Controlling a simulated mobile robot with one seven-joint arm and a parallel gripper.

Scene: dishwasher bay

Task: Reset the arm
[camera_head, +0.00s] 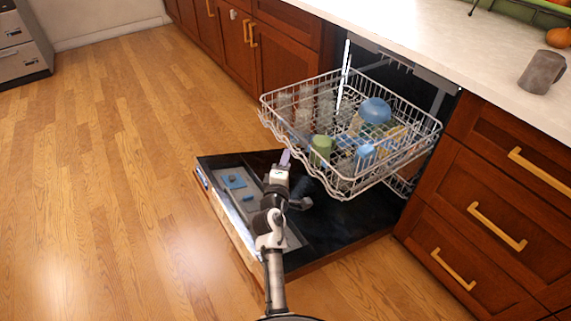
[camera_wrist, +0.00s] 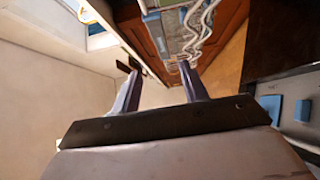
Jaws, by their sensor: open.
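My gripper (camera_head: 285,158) is in front of the pulled-out upper dishwasher rack, above the open dishwasher door. In the head view its fingertips appear close to the rack's left front edge; I cannot tell whether they touch it. In the wrist view my gripper (camera_wrist: 157,88) has its two fingers apart with nothing between them. The upper rack (camera_head: 272,125) holds several clear glasses, a green cup (camera_head: 320,150), a blue bowl (camera_head: 375,110) and a smaller blue item (camera_head: 365,151).
The dishwasher door (camera_head: 345,225) lies open and low beneath my arm. Wooden drawers (camera_head: 490,225) stand at the right, cabinets (camera_head: 285,60) behind. A grey cup (camera_head: 541,72) is on the white counter (camera_head: 440,45). The wooden floor (camera_head: 110,180) at left is clear.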

